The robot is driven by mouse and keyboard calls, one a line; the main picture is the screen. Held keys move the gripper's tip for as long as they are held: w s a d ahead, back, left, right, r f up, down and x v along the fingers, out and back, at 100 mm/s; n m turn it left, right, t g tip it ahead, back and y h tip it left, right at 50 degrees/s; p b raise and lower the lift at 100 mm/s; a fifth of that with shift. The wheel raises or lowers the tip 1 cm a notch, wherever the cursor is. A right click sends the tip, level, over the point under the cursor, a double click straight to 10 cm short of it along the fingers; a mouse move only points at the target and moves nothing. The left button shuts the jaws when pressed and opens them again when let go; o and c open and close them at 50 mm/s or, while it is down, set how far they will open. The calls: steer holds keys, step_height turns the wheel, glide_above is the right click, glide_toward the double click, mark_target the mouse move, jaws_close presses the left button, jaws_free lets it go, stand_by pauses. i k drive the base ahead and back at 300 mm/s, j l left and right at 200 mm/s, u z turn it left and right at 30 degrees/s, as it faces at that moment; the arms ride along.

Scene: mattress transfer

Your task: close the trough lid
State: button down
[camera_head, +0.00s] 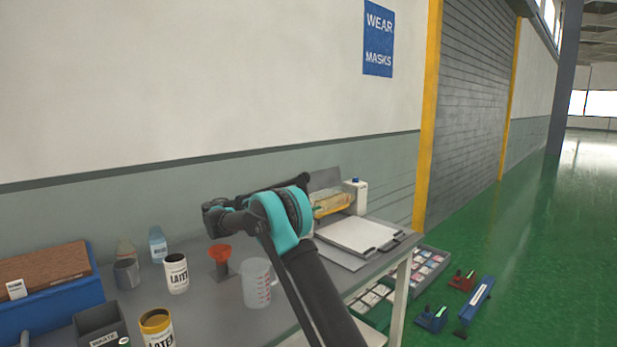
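A grey panel (325,180) stands raised and tilted at the back right of the bench, behind a yellowish object (332,203). It may be the trough lid, but my arm hides part of this area and I cannot tell for sure. A flat white tray or board (358,234) with dark fittings at its right edge lies in front of it. My gripper (208,213) is at the end of my black and teal arm, above the middle of the bench and left of these things. Its fingers are small and dark, and no held object shows.
The bench (210,285) carries a clear measuring jug (257,283), an orange funnel (220,254), latex cans (176,273), a blue bottle (158,245) and a waste bin (100,325). A blue box (50,305) stands left. Trays (425,262) and tools (477,300) lie lower right.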

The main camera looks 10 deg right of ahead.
mark_target(325, 179)
steer(key=i+l, duration=0.1)
steer(key=i, duration=0.4)
steer(key=i+l, duration=0.15)
steer(key=i, duration=0.3)
